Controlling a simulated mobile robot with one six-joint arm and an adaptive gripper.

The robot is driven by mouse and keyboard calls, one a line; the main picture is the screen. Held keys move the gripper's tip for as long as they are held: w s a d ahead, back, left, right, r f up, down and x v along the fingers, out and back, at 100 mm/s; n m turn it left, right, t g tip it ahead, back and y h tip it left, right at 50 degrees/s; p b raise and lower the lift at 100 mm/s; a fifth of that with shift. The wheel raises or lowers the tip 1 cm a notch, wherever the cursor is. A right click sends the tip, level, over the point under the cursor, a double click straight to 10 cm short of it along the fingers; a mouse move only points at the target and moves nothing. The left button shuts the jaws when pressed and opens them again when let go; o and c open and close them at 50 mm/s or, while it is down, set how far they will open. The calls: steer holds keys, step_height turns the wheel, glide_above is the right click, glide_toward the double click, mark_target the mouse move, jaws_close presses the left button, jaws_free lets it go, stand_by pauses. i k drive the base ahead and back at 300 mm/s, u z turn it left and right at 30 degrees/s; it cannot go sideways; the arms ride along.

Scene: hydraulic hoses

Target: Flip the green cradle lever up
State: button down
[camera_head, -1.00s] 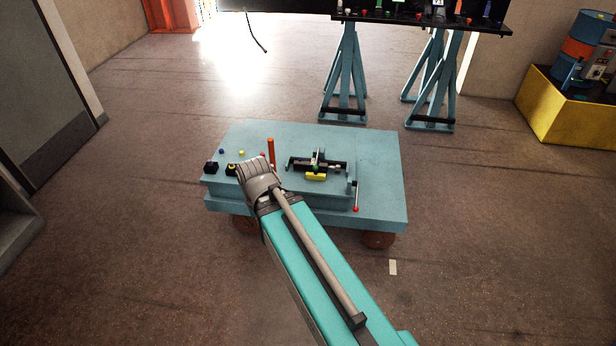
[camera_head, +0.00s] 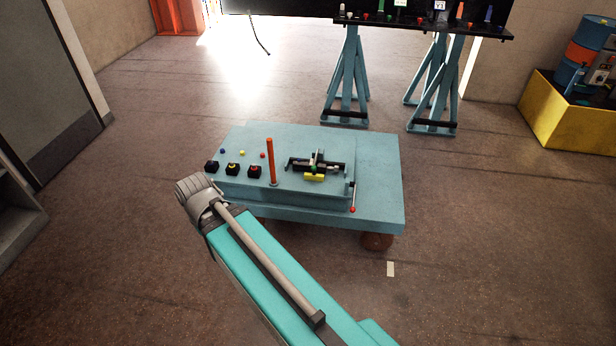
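The black cradle (camera_head: 330,166) sits on top of the blue-grey cart (camera_head: 375,180), right of the upright orange lever (camera_head: 271,160). A small green part (camera_head: 313,169) shows at the cradle's middle; it is too small to tell its lever's position. My arm's grey joint is at the left, in front of the cart's left edge. My gripper is not visible in this view.
Several black boxes with coloured knobs (camera_head: 232,169) line the cart's left side. Behind is a black rack (camera_head: 420,22) on trestles. A yellow bin (camera_head: 570,115) stands far right. Floor around the cart is clear.

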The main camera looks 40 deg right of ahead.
mark_target(313, 167)
steer(key=k, duration=1)
steer(key=z, duration=0.6)
steer(key=i, duration=1)
steer(key=u, duration=0.05)
